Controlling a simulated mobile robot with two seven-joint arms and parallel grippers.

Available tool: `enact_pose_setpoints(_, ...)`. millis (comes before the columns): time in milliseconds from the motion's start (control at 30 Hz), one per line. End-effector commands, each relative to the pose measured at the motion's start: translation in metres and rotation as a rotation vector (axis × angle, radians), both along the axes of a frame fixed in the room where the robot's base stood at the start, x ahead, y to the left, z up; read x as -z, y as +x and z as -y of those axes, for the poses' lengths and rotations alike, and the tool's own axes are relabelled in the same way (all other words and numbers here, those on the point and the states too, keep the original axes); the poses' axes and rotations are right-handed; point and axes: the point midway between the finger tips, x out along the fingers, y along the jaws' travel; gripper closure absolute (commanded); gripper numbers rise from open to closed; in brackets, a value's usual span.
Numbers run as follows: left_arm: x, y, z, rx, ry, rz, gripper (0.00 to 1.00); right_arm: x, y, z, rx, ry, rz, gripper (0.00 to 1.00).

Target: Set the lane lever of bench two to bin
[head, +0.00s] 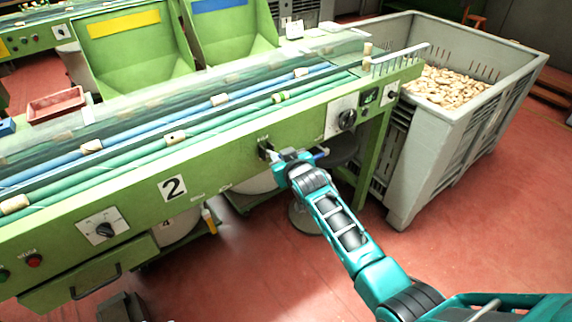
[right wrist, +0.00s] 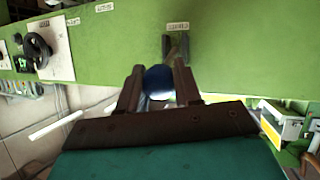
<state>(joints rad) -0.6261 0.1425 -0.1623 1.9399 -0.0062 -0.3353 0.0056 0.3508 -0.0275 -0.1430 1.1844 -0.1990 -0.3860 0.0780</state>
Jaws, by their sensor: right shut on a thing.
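The lane lever's dark slot bracket (head: 264,146) is on the front panel, right of that plate. It also shows in the right wrist view (right wrist: 176,46), under a small label too blurred to read. My right gripper (head: 277,158) is at the lever. In the right wrist view its two dark fingers (right wrist: 158,84) are closed around the lever's round blue knob (right wrist: 158,78). The fingers hide part of the lever, so its exact setting is unclear. My left gripper is not in view.
A black dial (head: 346,119) and small display sit on the panel to the right; another dial (head: 104,230) is at the left. Corks lie on the lanes above. A grey crate (head: 420,165) full of corks stands at the right. Red floor in front is open.

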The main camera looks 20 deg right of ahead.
Motion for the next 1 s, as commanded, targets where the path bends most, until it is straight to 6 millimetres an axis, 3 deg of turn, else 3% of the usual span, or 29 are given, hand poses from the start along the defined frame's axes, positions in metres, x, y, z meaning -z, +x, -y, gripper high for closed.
enact_pose_setpoints(33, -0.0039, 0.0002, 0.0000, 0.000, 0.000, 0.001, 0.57, -0.0175, 0.0078, -0.0024, -0.003, 0.005, 0.032, 1.00)
enact_pose_setpoints(200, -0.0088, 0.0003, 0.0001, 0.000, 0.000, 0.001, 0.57, -0.0226, 0.0116, -0.0035, -0.003, 0.005, 0.032, 1.00)
enact_pose_setpoints(933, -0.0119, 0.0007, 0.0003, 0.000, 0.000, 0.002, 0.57, -0.0257, 0.0151, -0.0056, -0.005, 0.006, 0.032, 1.00)
enact_pose_setpoints(967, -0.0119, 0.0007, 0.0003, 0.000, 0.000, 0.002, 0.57, -0.0257, 0.0150, -0.0057, -0.005, 0.006, 0.032, 0.64)
enact_pose_setpoints(1000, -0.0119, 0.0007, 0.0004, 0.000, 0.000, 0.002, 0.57, -0.0255, 0.0148, -0.0057, -0.005, 0.006, 0.031, 0.60)
